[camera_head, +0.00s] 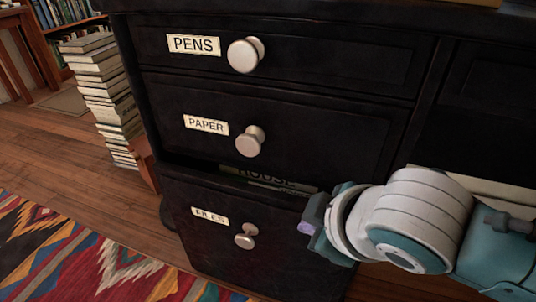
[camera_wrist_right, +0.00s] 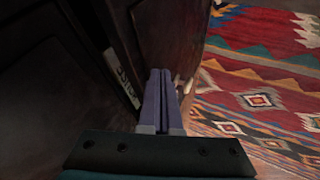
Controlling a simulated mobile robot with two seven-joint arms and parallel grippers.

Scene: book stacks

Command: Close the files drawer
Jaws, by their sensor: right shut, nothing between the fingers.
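The files drawer (camera_head: 205,245) is the lowest of the black drawers in the head view, with a FILES label (camera_head: 210,216) and a round metal knob (camera_head: 245,237). It stands partly open, and an item with large lettering (camera_head: 268,180) shows in the gap at its top. My right gripper (camera_head: 308,217) is at the right part of the drawer front, to the right of the knob. In the right wrist view its two purple fingers (camera_wrist_right: 158,100) are together and empty, close to the dark drawer front. I cannot tell whether they touch it. My left gripper is not in view.
The PENS drawer (camera_head: 330,62) and PAPER drawer (camera_head: 320,130) above look shut. A tall book stack (camera_head: 108,95) stands left of the desk. A patterned rug (camera_head: 70,255) covers the floor at the front left, with bare wood floor (camera_head: 50,150) behind it.

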